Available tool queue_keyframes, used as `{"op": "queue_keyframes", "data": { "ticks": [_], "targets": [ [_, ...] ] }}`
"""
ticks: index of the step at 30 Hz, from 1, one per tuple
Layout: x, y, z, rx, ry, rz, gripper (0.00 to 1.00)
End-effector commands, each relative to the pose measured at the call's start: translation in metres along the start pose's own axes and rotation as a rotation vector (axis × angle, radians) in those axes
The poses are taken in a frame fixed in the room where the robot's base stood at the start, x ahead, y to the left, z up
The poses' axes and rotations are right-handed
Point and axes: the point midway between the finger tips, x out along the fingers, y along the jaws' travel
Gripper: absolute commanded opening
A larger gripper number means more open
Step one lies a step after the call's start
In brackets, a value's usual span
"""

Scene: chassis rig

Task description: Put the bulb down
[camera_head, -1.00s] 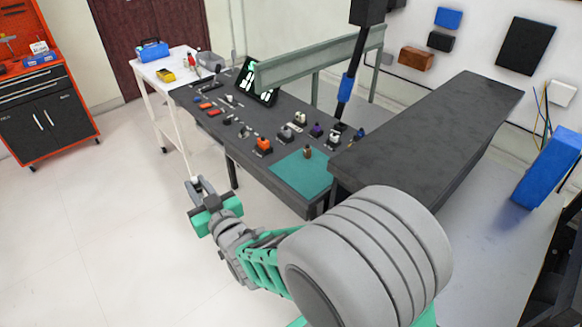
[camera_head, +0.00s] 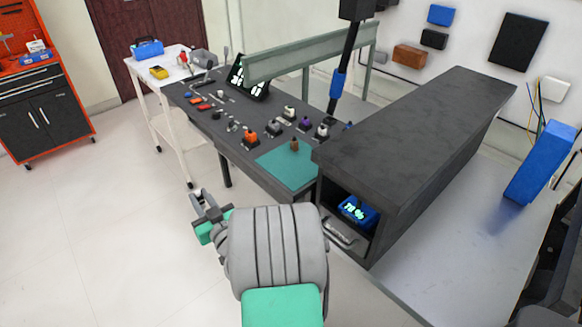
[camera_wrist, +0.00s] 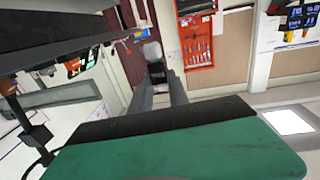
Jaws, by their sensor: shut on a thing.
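My gripper (camera_head: 205,200) is out over open floor, left of and in front of the dark workbench (camera_head: 228,158). In the wrist view my gripper (camera_wrist: 157,82) has its two grey fingers closed on a small whitish thing with a darker lower part, which looks like the bulb (camera_wrist: 152,51). The bulb is too small and covered to make out in the head view. The teal mat (camera_head: 272,165) lies at the near end of the workbench, and a small brown thing (camera_head: 294,145) stands on it.
Several small parts sit along the workbench. A dark cabinet (camera_head: 420,125) stands right of the mat, with a blue device (camera_head: 357,211) in its open front. A white side table (camera_head: 148,68) and an orange tool cabinet (camera_head: 40,105) stand at left. The floor between is clear.

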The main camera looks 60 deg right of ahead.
Motion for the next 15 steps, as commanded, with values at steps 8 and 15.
{"op": "queue_keyframes", "data": {
  "ticks": [8, 15],
  "targets": [
    [-0.058, 0.154, 0.031, -0.002, 0.000, 0.169, 0.00],
    [-0.137, 0.234, 0.004, -0.007, 0.000, 0.271, 0.00]
  ]
}}
